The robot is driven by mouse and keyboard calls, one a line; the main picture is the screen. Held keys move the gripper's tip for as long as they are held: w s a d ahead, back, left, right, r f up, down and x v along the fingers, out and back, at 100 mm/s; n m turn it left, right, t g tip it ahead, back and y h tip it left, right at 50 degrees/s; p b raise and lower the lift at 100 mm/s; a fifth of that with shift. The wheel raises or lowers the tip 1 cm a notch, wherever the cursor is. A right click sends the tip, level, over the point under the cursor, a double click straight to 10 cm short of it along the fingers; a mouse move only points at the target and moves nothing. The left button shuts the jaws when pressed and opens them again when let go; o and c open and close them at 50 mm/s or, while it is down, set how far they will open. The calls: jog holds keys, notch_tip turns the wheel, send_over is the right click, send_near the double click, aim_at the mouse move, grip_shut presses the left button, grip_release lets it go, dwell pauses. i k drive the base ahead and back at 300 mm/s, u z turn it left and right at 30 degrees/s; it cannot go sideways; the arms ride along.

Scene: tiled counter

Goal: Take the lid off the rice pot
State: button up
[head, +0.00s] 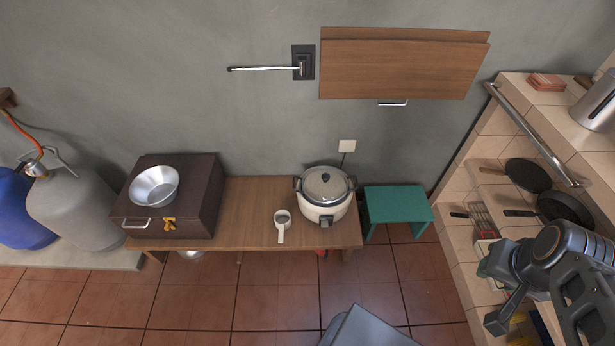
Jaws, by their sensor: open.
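The rice pot (323,208) is a white cooker with dark side handles and a front switch. It stands on the right end of the low wooden table. Its grey lid (326,183), with a dark knob in the middle, sits on top and covers the opening. My gripper (499,298) is at the lower right, over the tiled counter, well to the right of the pot and apart from it. It is open, with nothing visible held in it. Its fingers are partly hard to make out against my dark arm.
A metal bowl (154,186) rests on a dark box (196,205). A teal stool (398,205) is right of the table. A folding wooden shelf (400,65) is above.

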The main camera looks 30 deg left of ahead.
aim_at(324, 183)
jog(key=u, duration=0.95)
jog(key=i, duration=0.85)
jog(key=u, duration=0.95)
